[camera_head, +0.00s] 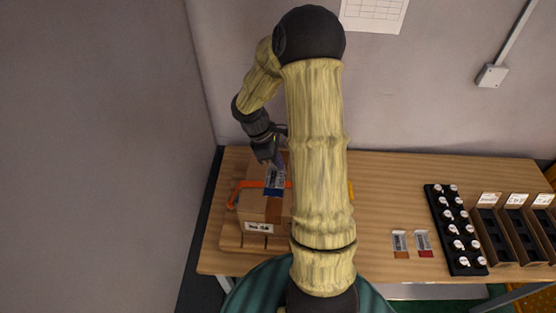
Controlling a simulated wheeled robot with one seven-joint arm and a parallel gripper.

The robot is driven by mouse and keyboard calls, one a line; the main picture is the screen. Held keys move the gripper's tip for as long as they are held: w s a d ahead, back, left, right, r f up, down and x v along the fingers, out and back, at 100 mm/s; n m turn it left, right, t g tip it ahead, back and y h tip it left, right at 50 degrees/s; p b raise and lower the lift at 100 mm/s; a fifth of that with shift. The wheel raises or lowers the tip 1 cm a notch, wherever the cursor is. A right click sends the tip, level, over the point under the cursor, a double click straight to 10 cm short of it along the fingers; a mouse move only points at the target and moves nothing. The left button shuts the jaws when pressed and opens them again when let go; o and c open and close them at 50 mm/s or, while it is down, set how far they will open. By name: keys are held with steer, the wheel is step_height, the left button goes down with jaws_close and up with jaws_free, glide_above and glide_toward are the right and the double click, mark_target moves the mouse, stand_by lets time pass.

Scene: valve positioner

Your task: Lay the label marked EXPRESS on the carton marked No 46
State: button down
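A brown carton (254,207) stands on a wooden pallet (231,236) at the left of the table. A white tag (258,227) on its front carries small print, too small to read surely. A pale label with a blue band (274,180) is at the carton's top, just under my gripper (277,162). I cannot tell if it lies flat on the carton or hangs from the fingers, and its print is unreadable. My gripper points down over the carton; its fingertips are too small to show open or shut. My arm hides the carton's right side.
Two more labels, one with an orange band (400,244) and one with a red band (423,243), lie on the table (385,185). A black rack (456,229) with several round pieces and open bins (508,232) stand right. An orange strip (237,193) shows by the carton.

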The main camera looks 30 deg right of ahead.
mark_target(279, 173)
step_height(279, 173, down, 6)
steer(key=b, duration=0.4)
steer(key=shift+b, duration=0.4)
steer(key=shift+s+d+f+b, duration=0.1)
steer(key=shift+f+b, duration=0.4)
steer(key=shift+f, duration=0.2)
steer(key=shift+r, duration=0.1)
steer(key=shift+f, duration=0.55)
stand_by(1.8)
steer(key=c, duration=2.1)
jaws_free()
steer(key=shift+c, duration=0.2)
